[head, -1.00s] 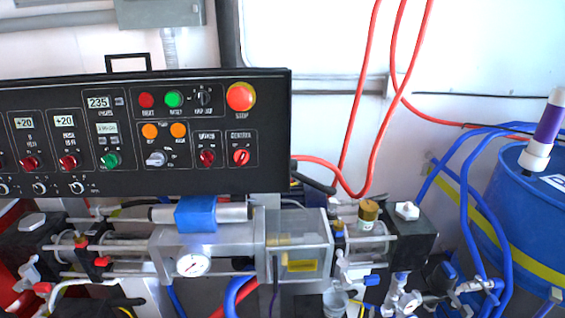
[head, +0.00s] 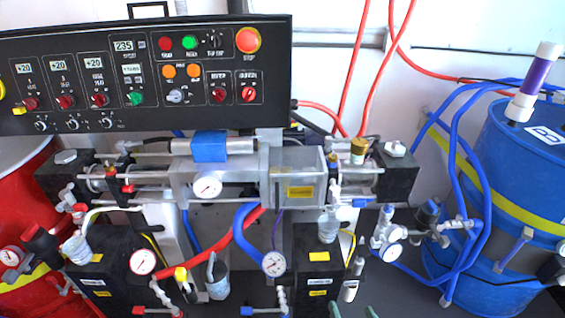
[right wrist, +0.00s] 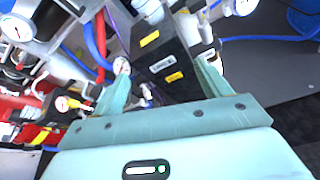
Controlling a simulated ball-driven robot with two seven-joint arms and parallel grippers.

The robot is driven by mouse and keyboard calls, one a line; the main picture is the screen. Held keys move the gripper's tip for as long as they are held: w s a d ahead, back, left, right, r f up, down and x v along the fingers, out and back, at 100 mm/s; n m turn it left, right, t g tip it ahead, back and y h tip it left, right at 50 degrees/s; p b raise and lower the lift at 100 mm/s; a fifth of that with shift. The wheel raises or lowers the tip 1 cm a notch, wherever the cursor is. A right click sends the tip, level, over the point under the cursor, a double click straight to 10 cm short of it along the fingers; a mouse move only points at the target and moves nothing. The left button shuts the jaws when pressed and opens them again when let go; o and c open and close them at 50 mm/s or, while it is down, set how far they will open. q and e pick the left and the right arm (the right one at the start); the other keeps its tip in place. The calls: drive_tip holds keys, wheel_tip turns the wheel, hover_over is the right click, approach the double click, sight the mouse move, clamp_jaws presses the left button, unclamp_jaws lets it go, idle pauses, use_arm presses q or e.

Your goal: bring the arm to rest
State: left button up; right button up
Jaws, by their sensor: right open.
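My right gripper (right wrist: 162,78) is open in the right wrist view, with its two pale green fingers spread and nothing held between them. Beyond the fingers is a black pump block (right wrist: 165,55) with yellow and white labels. The same block (head: 317,272) shows low in the head view. Only small tips of my right gripper seem to show at the bottom edge of the head view, below and right of that block. My left gripper is in neither view. The proportioner's black control panel (head: 140,75) fills the upper left of the head view.
A blue drum (head: 520,200) stands at the right and a red drum (head: 20,200) at the left. Blue hoses (head: 455,150) and red hoses (head: 350,75) hang nearby. Gauges, valves and a small cup (head: 218,280) crowd the lower middle. Dark open floor (right wrist: 275,75) shows at the right wrist view's right.

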drive_tip(key=s+d+f+m+g+h, duration=0.1)
drive_tip(key=s+d+f+m+g, duration=0.25)
drive_tip(key=s+f+m, duration=0.6)
drive_tip(key=s+d+f+m+g, duration=0.35)
drive_tip(key=s+f+m, duration=0.5)
drive_tip(key=f, duration=0.65)
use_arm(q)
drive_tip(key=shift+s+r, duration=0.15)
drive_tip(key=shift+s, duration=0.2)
use_arm(e)
drive_tip(key=s+f+m+g, duration=0.2)
drive_tip(key=s+m, duration=0.2)
drive_tip(key=s, duration=0.4)
drive_tip(key=s+d+f+m+g, duration=0.1)
drive_tip(key=s+f+m+g, duration=0.1)
drive_tip(key=s, duration=0.6)
drive_tip(key=s+d+f+m+g, duration=0.1)
drive_tip(key=s+f+m+g, duration=0.1)
drive_tip(key=s+m, duration=0.3)
drive_tip(key=s+f, duration=0.1)
drive_tip(key=s, duration=0.2)
drive_tip(key=shift+d+f+m+g+h, duration=0.15)
drive_tip(key=shift+f+m+g+h, duration=0.15)
drive_tip(key=shift+f+g+h, duration=0.1)
